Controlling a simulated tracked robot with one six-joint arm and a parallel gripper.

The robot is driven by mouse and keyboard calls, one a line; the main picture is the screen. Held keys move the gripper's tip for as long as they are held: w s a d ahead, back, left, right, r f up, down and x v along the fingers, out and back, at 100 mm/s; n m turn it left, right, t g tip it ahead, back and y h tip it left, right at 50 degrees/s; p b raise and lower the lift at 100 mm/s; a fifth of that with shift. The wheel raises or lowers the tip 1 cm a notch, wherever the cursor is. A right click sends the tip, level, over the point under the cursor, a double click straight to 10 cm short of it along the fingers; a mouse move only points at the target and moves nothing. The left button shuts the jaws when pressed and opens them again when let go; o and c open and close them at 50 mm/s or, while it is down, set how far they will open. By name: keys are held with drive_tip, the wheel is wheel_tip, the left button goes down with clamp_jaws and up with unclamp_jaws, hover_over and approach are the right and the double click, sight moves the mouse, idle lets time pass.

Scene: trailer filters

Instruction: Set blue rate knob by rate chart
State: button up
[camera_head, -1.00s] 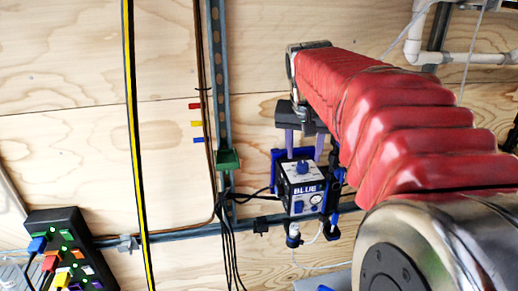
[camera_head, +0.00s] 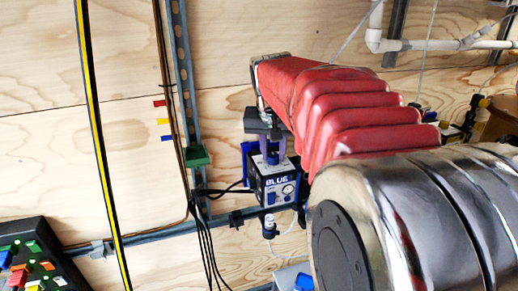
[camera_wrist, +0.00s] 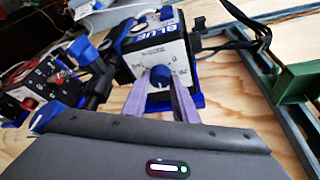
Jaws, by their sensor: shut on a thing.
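The blue rate knob (camera_wrist: 158,77) sits on the white face of the box marked BLUE (camera_wrist: 145,33); that box (camera_head: 273,184) also shows in the head view, mounted on the wall rail. My gripper (camera_wrist: 160,84) has its two purple fingers on either side of the knob, shut on it. In the head view my gripper (camera_head: 271,147) is at the top of the box, and its fingers largely hide the knob. The knob's pointer setting cannot be read. I cannot make out a rate chart in either view.
Black cables (camera_head: 205,232) hang left of the box, by a green bracket (camera_head: 197,156). A black panel with coloured plugs (camera_head: 32,255) is at lower left. In the wrist view another box with a red knob (camera_wrist: 28,103) stands at left.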

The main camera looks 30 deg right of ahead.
drive_tip(key=c, duration=0.4)
drive_tip(key=shift+c, duration=0.2)
drive_tip(key=shift+m, duration=0.4)
drive_tip(key=m, duration=0.1)
drive_tip(key=m+g, duration=0.1)
drive_tip(key=m, duration=0.1)
drive_tip(key=m+h, duration=0.1)
drive_tip(key=shift+w+a+m+g, duration=0.15)
drive_tip(key=shift+w+m+g, duration=0.15)
drive_tip(key=shift+g, duration=0.1)
drive_tip(key=m+g, duration=0.1)
drive_tip(key=m, duration=0.2)
drive_tip(key=m+g, duration=0.1)
drive_tip(key=m, duration=0.2)
drive_tip(key=shift+w+m, duration=0.15)
drive_tip(key=shift+m, duration=0.15)
drive_tip(key=o, duration=1)
drive_tip(key=shift+g, duration=0.3)
drive_tip(key=shift+o, duration=0.2)
